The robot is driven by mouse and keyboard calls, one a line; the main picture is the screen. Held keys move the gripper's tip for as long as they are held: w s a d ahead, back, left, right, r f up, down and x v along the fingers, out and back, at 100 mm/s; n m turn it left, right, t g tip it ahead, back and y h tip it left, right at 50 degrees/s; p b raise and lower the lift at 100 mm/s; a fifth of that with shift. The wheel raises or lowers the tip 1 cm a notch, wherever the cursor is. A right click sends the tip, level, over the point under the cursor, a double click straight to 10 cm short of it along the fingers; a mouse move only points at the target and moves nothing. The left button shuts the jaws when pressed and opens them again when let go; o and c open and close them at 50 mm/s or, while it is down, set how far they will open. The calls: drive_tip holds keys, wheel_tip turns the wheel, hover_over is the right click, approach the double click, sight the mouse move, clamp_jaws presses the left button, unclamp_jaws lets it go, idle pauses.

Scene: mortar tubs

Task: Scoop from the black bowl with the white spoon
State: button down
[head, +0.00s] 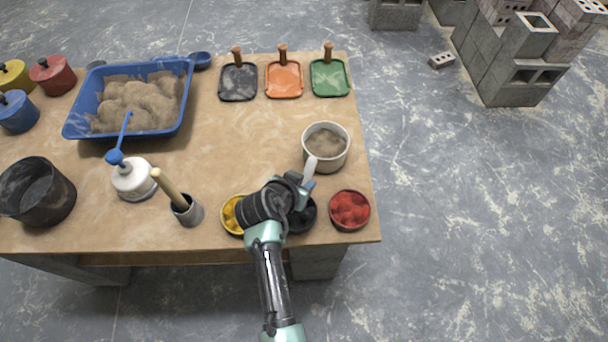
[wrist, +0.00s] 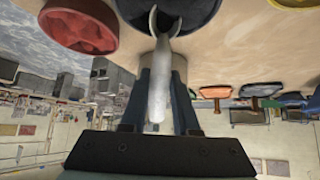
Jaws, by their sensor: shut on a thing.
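My gripper (head: 297,183) is shut on the white spoon (head: 309,169) above the front right of the table. In the head view a pale length of the spoon sticks up beyond the fingers, in front of the metal pot. In the wrist view the spoon (wrist: 158,90) runs between my fingers (wrist: 160,62), its far end overlapping the black bowl (wrist: 190,14). The black bowl (head: 304,217) is mostly hidden by my gripper and arm in the head view. I cannot tell whether the spoon touches its contents.
A red-filled bowl (head: 350,210) stands close on the right, a yellow-filled bowl (head: 232,214) on the left. A metal pot of sandy material (head: 326,128) stands just behind. A cup with a wooden handle (head: 188,213) is further left. The table's middle is clear.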

drive_tip(key=shift+s+a+f+g+y+p, duration=0.1)
drive_tip(key=shift+s+a+g+p, duration=0.15)
drive_tip(key=shift+s+p, duration=0.25)
drive_tip(key=shift+s+a+r+g+y+p, duration=0.15)
drive_tip(key=shift+s+a+p, duration=0.15)
drive_tip(key=shift+s+p, duration=0.25)
drive_tip(key=shift+s+a+f+g+y+p, duration=0.1)
drive_tip(key=shift+s+a+f+g+p, duration=0.15)
drive_tip(key=shift+s+p, duration=0.25)
drive_tip(key=shift+a+r, duration=0.1)
drive_tip(key=shift+r, duration=0.1)
drive_tip(key=g+p, duration=0.1)
drive_tip(key=g+y+p, duration=0.1)
drive_tip(key=shift+w+d+g+y, duration=0.25)
drive_tip(key=shift+w+g, duration=0.1)
drive_tip(key=shift+w, duration=0.05)
drive_tip(key=shift+w+f+g+y, duration=0.15)
drive_tip(key=shift+f+g+y, duration=0.1)
drive_tip(key=shift+g+y, duration=0.4)
drive_tip(key=shift+w+d+g+y+b, duration=0.15)
drive_tip(key=shift+g+y+b, duration=0.2)
drive_tip(key=shift+g+b, duration=0.75)
drive_tip(key=shift+g, duration=0.25)
drive_tip(key=shift+r+p, duration=1.75)
drive_tip(key=shift+r, duration=0.5)
